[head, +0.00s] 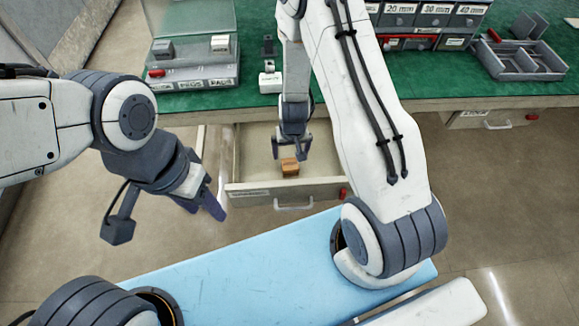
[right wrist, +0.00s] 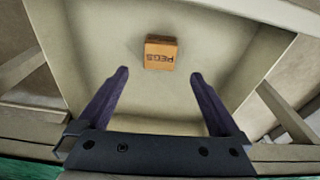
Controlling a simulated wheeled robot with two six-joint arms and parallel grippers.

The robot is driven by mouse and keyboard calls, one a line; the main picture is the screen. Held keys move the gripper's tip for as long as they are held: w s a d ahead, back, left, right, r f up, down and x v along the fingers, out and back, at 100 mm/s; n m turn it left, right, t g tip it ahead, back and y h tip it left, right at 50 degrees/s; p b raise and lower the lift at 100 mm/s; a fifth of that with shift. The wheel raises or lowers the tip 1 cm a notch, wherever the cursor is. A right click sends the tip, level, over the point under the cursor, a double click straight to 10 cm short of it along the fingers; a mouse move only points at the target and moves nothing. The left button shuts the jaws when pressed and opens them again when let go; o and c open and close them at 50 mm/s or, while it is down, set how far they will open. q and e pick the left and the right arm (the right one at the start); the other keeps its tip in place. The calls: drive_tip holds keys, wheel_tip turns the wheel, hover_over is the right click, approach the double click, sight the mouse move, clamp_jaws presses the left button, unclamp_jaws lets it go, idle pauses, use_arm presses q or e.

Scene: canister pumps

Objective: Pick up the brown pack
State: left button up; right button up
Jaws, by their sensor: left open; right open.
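The brown pack (head: 289,167) is a small box lying in an open drawer (head: 262,192) under the green-topped bench. In the right wrist view the brown pack (right wrist: 161,53) shows the word PEGS upside down, ahead of and between the fingertips. My right gripper (head: 291,153) is open and empty above the drawer, pointing down at the pack; its fingers also show in the right wrist view (right wrist: 159,75), with a gap between them and the pack. My left gripper (head: 205,208) is open and empty, left of the drawer and away from the pack.
On the bench (head: 330,95) stand a clear-fronted case (head: 193,45), a small white-and-grey device (head: 270,80), labelled bins (head: 430,20) and a grey divided tray (head: 520,60). A second drawer on the right is closed.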

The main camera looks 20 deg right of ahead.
sight(290, 164)
drive_tip(key=f, duration=0.1)
drive_tip(key=f+b, duration=0.1)
drive_tip(key=f, duration=0.2)
drive_tip(key=shift+w+d+f, duration=0.2)
drive_tip(key=shift+w+f, duration=0.2)
drive_tip(key=shift+f, duration=0.85)
drive_tip(key=shift+w+f, duration=0.2)
drive_tip(key=shift+f, duration=0.8)
drive_tip(key=shift+w+f, duration=0.15)
drive_tip(key=shift+f, duration=0.85)
drive_tip(key=shift+c, duration=0.3)
drive_tip(key=c, duration=1.4)
drive_tip(key=shift+o, duration=0.2)
drive_tip(key=shift+r, duration=0.1)
